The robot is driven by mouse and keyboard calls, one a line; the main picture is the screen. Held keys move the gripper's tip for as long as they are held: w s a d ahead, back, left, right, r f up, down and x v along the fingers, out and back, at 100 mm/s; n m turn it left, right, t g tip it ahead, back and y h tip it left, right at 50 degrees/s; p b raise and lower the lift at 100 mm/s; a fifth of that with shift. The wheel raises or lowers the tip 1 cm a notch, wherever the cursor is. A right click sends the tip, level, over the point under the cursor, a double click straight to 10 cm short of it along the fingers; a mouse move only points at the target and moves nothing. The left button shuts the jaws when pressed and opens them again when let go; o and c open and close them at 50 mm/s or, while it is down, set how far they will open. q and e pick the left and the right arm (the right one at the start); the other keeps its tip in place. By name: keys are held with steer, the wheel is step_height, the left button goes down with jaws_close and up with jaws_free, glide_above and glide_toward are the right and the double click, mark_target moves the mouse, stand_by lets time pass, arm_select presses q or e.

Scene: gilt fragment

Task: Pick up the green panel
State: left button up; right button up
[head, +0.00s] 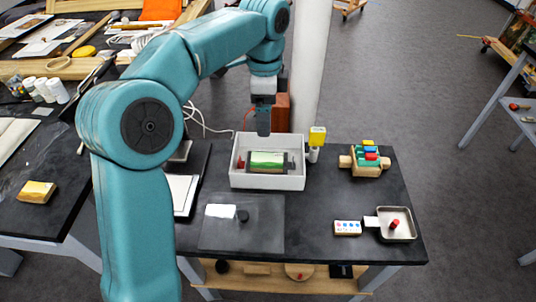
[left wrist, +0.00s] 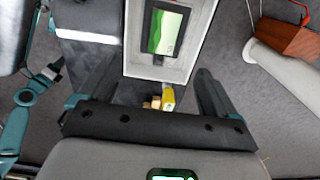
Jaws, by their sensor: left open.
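The green panel (head: 267,159) lies in a dark frame inside a white tray (head: 268,182) on the black table. In the left wrist view the green panel (left wrist: 164,32) shows near the top, within the white tray (left wrist: 148,72). My left gripper (head: 263,130) points down above the tray's back edge, apart from the panel. My right gripper is not in view.
A yellow block (head: 318,136) stands just right of the tray. A wooden rack with coloured pieces (head: 368,160) and a small metal tray (head: 397,226) are farther right. A grey mat (head: 250,235) lies in front. A terracotta-coloured block (head: 282,112) is behind the tray.

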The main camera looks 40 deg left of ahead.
arm_select(q)
steer(key=b, duration=0.2)
glide_above(267, 160)
steer(key=s, duration=0.1)
step_height(267, 160, down, 10)
steer(key=f, duration=0.4)
steer(key=w+f, duration=0.1)
steer(key=f, duration=0.1)
steer(key=shift+f, duration=0.15)
steer(key=c, duration=1.1)
